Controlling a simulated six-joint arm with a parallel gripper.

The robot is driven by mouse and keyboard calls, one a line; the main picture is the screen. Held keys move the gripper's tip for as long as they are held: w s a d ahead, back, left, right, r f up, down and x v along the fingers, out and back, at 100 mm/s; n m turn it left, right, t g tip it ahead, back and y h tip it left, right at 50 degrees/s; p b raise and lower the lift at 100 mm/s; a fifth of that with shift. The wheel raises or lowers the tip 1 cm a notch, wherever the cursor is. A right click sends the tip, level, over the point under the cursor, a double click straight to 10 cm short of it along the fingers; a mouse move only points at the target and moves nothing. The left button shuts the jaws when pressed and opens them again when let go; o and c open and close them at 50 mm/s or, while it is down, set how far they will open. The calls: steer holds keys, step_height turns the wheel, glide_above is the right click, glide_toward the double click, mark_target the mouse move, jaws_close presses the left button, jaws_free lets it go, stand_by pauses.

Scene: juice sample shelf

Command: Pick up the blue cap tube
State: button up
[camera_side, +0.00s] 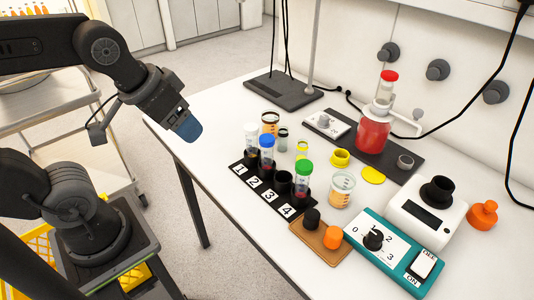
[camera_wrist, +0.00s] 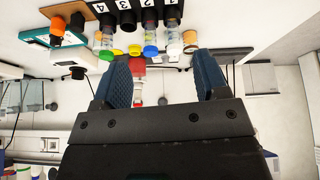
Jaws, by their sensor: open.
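The blue cap tube (camera_side: 267,148) stands upright in the black numbered rack (camera_side: 287,212), in the slot by label 2. A white cap tube (camera_side: 251,132) stands by label 1 and a green cap tube (camera_side: 304,171) by label 4. The slot by label 3 looks empty. My gripper (camera_side: 188,128) is left of the rack and above it, apart from the tubes. In the wrist view my gripper (camera_wrist: 165,75) has its two blue fingers spread with nothing between them. There the blue cap (camera_wrist: 150,51) shows beyond the fingers, towards the top.
Jars, yellow lids (camera_side: 373,175) and a flask of red liquid (camera_side: 372,131) stand behind the rack. A wooden block with black and orange caps (camera_side: 312,240) and a teal dial box (camera_side: 390,250) are to the right. The table's left part is clear.

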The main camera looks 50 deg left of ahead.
steer(key=w+d+r+n+g, duration=0.1)
steer(key=w+r+n+g, duration=0.15)
steer(key=w+n, duration=0.6)
steer(key=n+g, duration=0.3)
steer(key=n, duration=0.8)
glide_above(267, 149)
steer(key=w+a, duration=0.1)
step_height(267, 149, down, 3)
steer(key=shift+w+a+f, duration=0.1)
steer(key=shift+w+f, duration=0.15)
step_height(267, 149, down, 8)
steer(key=shift+r, duration=0.15)
steer(key=shift+s+f, duration=0.15)
steer(key=shift+f, duration=1.25)
steer(key=shift+s+f, duration=0.1)
steer(key=shift+f, duration=1.25)
steer(key=c, duration=1)
